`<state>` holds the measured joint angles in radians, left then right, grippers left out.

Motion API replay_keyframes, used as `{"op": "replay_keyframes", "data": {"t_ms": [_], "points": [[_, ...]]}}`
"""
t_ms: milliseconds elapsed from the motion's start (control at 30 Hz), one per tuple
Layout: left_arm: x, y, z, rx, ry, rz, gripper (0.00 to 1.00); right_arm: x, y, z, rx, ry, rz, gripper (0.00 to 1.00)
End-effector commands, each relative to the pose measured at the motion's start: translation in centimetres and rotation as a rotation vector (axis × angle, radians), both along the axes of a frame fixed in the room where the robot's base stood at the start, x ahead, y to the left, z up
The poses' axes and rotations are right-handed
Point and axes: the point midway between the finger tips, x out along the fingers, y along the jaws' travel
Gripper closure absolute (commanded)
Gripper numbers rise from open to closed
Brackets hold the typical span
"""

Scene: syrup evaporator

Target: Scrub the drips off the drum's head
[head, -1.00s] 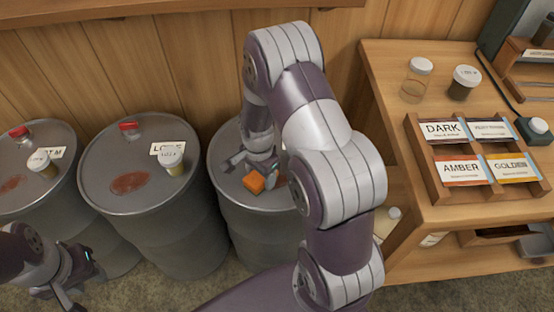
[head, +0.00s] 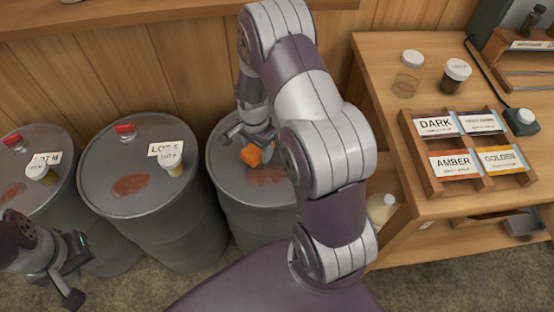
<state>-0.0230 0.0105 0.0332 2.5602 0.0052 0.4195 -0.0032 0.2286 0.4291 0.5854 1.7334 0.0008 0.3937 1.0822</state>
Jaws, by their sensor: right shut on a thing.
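The right-hand drum (head: 222,182) has a brownish-red drip stain (head: 266,176) on its grey head, partly hidden by my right arm. My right gripper (head: 252,148) is over this head, shut on an orange block-like scrubber (head: 250,155). The scrubber is just behind and left of the stain; I cannot tell whether it touches the metal. My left gripper (head: 85,274) is open and empty, low at the left in front of the other drums.
The middle drum (head: 105,165) and left drum (head: 55,150) carry stains, red caps, lot cards and sample jars. A wooden bench (head: 385,110) at right holds jars and a rack (head: 432,180) of grade cards. The wooden wall stands close behind the drums.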

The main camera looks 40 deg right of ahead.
Motion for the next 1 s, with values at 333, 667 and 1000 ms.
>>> {"op": "replay_keyframes", "data": {"t_ms": [333,667,1000], "points": [[0.0,0.0,3.2,0.000,0.000,0.000,0.62,0.3,-0.6,3.4,0.000,0.000,0.007,0.65],[0.0,0.0,3.3,0.000,0.000,0.000,0.62,0.3,-0.7,3.6,0.000,0.000,0.008,0.65],[0.0,0.0,3.3,0.000,0.000,0.000,0.62,0.4,-0.6,3.6,0.000,0.000,0.028,0.65]]}}
